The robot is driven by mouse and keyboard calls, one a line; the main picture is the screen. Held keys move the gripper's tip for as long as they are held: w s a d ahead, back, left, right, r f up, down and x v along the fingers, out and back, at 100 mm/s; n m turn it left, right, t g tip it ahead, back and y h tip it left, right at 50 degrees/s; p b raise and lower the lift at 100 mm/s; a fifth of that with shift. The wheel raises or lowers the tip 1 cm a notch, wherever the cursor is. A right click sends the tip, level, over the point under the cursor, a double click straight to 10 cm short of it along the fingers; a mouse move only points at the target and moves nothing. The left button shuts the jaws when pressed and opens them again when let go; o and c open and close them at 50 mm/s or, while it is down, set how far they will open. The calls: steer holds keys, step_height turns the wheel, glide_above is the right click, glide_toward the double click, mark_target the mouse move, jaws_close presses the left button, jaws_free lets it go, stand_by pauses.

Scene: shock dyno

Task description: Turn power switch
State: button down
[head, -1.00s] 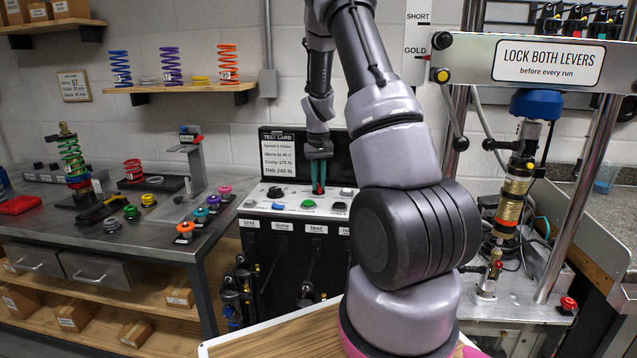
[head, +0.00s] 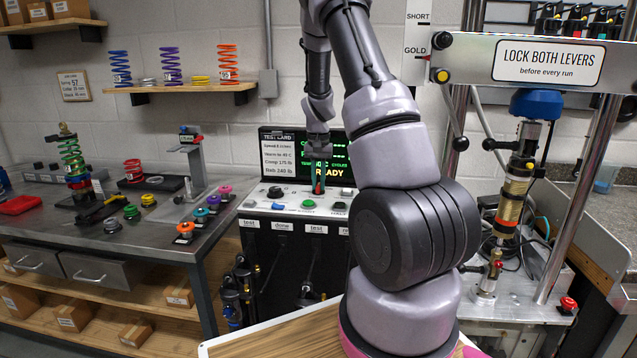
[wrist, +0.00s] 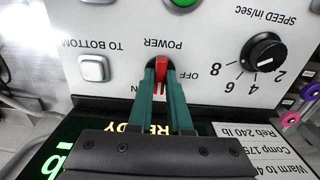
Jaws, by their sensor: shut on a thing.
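The red power switch (wrist: 161,66) sits on the white control panel between the POWER and OFF labels in the wrist view. My gripper (wrist: 162,84) has its two green fingers shut on it, one on each side. The ON label is partly hidden behind a finger. In the head view my gripper (head: 318,186) reaches down to the panel, with a little red of the switch showing at its tips. The display screen (head: 337,158) behind it is lit with green text and a yellow READY.
A black speed knob (wrist: 264,54), a white TO BOTTOM button (wrist: 94,68) and a green button (head: 309,204) are close by on the panel. A test card (head: 284,157) stands behind it. The dyno frame (head: 560,64) is at the right, a bench with springs at the left.

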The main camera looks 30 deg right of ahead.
mark_target(318, 185)
steer(key=c, duration=0.8)
jaws_free()
steer(key=shift+c, duration=0.2)
steer(key=shift+r, duration=0.1)
step_height(318, 185, up, 11)
steer(key=shift+f, duration=0.2)
